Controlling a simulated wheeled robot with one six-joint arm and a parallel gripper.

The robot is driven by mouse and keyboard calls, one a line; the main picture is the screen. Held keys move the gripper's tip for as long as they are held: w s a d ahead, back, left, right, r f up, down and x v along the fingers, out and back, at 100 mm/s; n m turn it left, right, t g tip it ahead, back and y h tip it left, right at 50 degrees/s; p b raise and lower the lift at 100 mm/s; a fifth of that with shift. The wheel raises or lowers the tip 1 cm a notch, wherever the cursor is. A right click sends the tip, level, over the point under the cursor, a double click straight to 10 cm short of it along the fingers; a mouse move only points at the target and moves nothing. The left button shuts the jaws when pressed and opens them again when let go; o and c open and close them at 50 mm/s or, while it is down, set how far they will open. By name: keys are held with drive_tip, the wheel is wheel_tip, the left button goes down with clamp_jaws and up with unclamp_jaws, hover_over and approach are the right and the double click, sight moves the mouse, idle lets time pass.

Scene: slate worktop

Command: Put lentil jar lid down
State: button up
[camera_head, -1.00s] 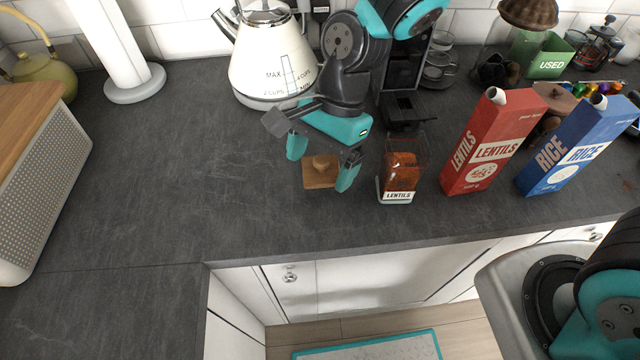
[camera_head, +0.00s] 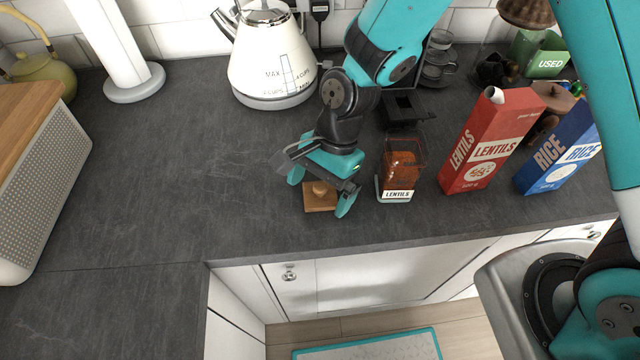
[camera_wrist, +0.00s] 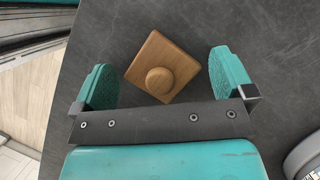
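The lentil jar lid (camera_head: 320,197), a square wooden piece with a round knob, lies knob up on the slate worktop, left of the jar. In the wrist view the lid (camera_wrist: 162,68) sits turned like a diamond between and a little beyond my fingertips, with gaps on both sides. My gripper (camera_head: 321,192) points down over the lid, open and empty; its spread teal fingers also show in the wrist view (camera_wrist: 162,82). The lentil jar (camera_head: 402,172), clear with orange-brown contents and a LENTILS label, stands upright and uncovered.
A red lentils carton (camera_head: 490,140) and a blue rice carton (camera_head: 560,155) stand right of the jar. A white kettle (camera_head: 270,60) is behind. The worktop (camera_head: 180,170) is clear to the left. Its front edge is close below the lid.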

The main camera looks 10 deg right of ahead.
drive_tip(key=b+v, duration=0.1)
drive_tip(key=v, duration=1.1)
drive_tip(key=s+d+r+n+t, duration=0.1)
drive_tip(key=s+d+r+n, duration=0.2)
drive_tip(key=s+r+n, duration=0.2)
drive_tip(key=s+d+r+n+t+y, duration=0.1)
drive_tip(key=s+d+r+n+t, duration=0.1)
drive_tip(key=s+r+n, duration=0.4)
drive_tip(key=s+d+n, duration=0.1)
drive_tip(key=s+n, duration=0.1)
drive_tip(key=n, duration=0.3)
drive_tip(key=shift+s+d+n, duration=0.2)
drive_tip(key=shift+d+n, duration=0.1)
drive_tip(key=shift+d, duration=0.05)
